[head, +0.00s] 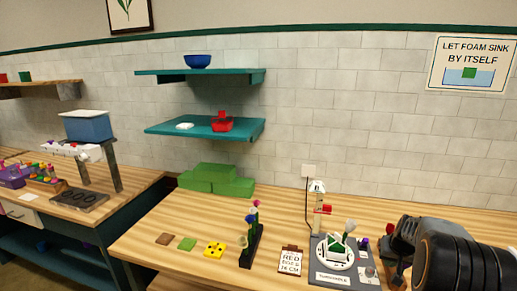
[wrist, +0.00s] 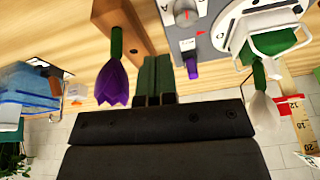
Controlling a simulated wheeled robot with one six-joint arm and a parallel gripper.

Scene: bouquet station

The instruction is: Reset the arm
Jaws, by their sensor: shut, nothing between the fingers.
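My arm (head: 455,262) reaches in from the right edge of the head view, low over the right end of the bench. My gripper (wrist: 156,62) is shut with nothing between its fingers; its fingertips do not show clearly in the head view. In the wrist view, a purple tulip (wrist: 112,82) is just left of the fingers, beside a brown block (wrist: 128,28). A white flower (wrist: 263,112) is farther right.
A turntable (head: 333,277) with green foam (head: 338,250) stands left of my arm, with a measuring post (head: 318,215) behind it. A black flower rack (head: 252,247), a card (head: 290,261) and small tiles (head: 187,244) are farther left. Green blocks (head: 212,178) sit at the back.

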